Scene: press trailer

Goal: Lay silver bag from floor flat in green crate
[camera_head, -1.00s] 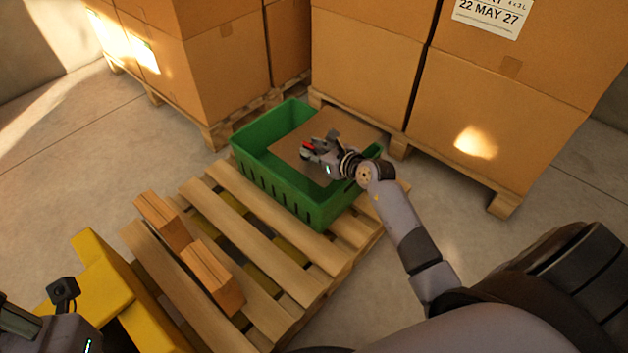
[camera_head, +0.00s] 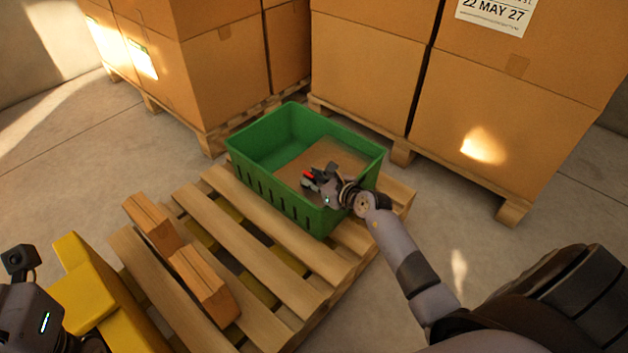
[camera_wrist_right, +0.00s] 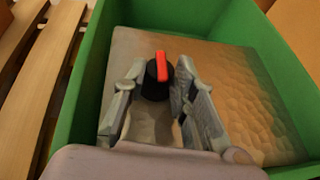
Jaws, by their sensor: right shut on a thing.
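The silver bag (camera_head: 340,158) looks tan in the warm light. It is a flat, square bag with a black cap and a red tab on it. It is inside the green crate (camera_head: 270,196), below the rim, towards the right end. I cannot tell whether it touches the crate floor all over. My right gripper (camera_head: 313,178) is shut on the bag at its capped spout. In the right wrist view the fingers (camera_wrist_right: 157,75) flank the cap, and the bag (camera_wrist_right: 245,85) spreads out beyond them between the crate walls (camera_wrist_right: 82,85). My left gripper's fingers are not clearly visible; its wrist shows at bottom left.
The crate stands on a wooden pallet (camera_head: 250,250). Two wooden blocks (camera_head: 203,283) lie on the pallet's near left part, beside a yellow object (camera_head: 85,290). Stacked cardboard boxes (camera_head: 500,120) on pallets stand close behind the crate. The floor at left is clear.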

